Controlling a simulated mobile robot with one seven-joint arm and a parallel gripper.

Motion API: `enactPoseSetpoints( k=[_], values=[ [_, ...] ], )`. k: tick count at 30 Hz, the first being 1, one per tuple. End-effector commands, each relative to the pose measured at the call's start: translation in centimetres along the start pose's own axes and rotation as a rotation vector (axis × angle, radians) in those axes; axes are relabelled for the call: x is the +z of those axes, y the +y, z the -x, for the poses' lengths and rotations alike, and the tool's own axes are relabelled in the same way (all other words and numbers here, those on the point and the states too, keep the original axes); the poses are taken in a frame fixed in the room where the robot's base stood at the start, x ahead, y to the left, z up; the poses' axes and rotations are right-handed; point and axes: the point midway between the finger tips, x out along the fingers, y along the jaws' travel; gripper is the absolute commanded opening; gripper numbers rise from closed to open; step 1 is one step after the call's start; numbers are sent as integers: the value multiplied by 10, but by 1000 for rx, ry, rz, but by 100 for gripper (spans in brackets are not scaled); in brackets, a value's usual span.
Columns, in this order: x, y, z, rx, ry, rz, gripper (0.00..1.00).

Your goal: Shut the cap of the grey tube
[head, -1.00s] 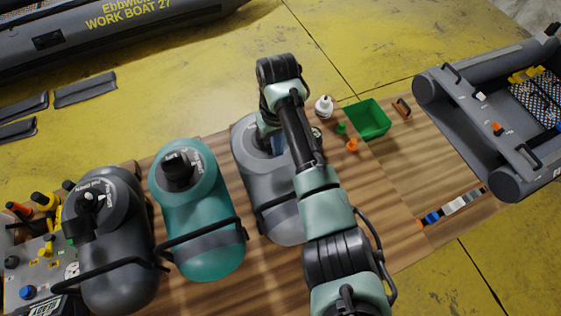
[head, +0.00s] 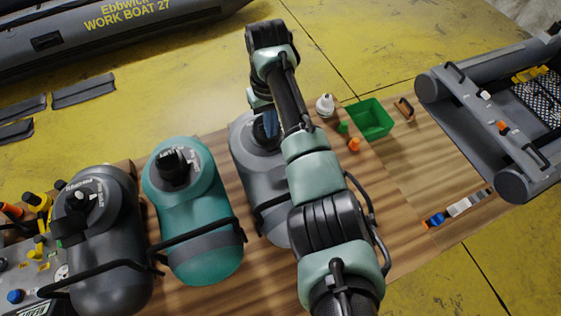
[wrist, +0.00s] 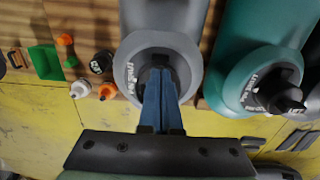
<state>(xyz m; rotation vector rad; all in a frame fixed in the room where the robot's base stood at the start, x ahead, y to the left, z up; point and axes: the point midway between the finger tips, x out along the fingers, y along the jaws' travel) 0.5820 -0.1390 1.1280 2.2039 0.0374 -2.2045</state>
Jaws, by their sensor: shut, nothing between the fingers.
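The grey tube (head: 243,165) stands between the teal tube and my arm, its right side hidden by the arm. In the wrist view, the grey tube (wrist: 128,50) has a round collar with white lettering around a dark valve (wrist: 148,74). My gripper (head: 268,140) is over that collar. In the wrist view, my gripper's blue fingers (wrist: 159,72) are together, with nothing held, their tips at or just over the valve. Contact is unclear. The fingers cover much of the valve, so I cannot tell how its cap sits.
A teal tube (head: 195,225) and a dark grey tube (head: 110,255) stand to the left, with black straps. A green bin (head: 371,119), a white bottle (head: 325,105) and small orange items (head: 354,145) are to the right. A grey inflatable boat (head: 480,125) lies beyond.

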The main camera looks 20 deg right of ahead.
Motion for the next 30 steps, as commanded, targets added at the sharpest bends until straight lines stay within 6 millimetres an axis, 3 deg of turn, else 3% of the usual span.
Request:
enactPoseSetpoints(
  k=[30],
  values=[
    [-29, 0, -9, 1, 1, 1, 0]
  ],
)
